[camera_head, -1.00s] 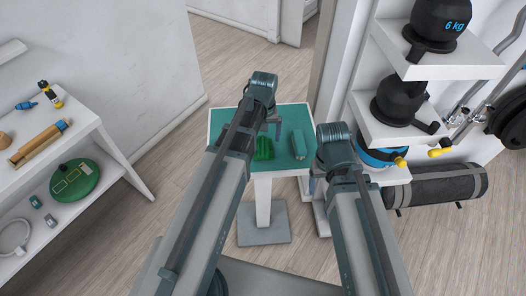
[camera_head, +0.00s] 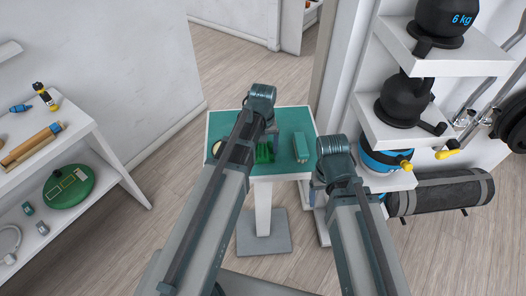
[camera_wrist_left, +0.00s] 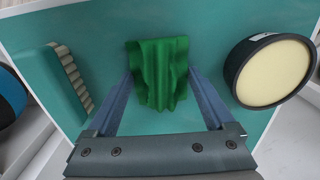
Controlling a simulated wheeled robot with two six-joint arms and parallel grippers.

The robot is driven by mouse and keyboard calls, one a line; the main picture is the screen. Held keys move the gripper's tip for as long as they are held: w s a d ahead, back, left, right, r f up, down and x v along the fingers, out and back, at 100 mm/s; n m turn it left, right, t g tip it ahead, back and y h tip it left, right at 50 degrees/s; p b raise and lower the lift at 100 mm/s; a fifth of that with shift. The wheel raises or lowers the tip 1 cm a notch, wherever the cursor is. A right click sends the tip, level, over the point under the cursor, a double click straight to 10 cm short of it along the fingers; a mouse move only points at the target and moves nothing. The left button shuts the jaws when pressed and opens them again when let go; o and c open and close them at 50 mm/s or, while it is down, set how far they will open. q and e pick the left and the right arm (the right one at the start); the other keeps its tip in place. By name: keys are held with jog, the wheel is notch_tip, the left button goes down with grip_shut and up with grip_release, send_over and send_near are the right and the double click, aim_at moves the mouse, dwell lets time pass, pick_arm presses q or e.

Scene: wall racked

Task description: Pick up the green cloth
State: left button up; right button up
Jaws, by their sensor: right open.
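The green cloth (camera_wrist_left: 160,75) is bunched in folds between the two fingers of my left gripper (camera_wrist_left: 160,82) in the left wrist view. Both fingertips meet its sides. In the head view the cloth (camera_head: 264,153) shows just right of my left arm, partly hidden, over the teal top of a small table (camera_head: 288,120). I cannot tell whether it is clear of the table. My right gripper (camera_head: 321,190) is open and empty by the table's right front edge, partly hidden by its arm.
A green block-like object with a ridged side (camera_head: 300,147) stands right of the cloth. A round dark-rimmed, cream-faced object (camera_wrist_left: 268,70) is on the other side. A white rack with kettlebells (camera_head: 405,100) stands close on the right; a loaded white shelf (camera_head: 100,140) is at left.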

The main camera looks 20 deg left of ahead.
pick_arm(q)
jog(key=c, duration=0.8)
jog(key=shift+r, duration=0.1)
pick_arm(e)
jog(key=shift+r, duration=0.1)
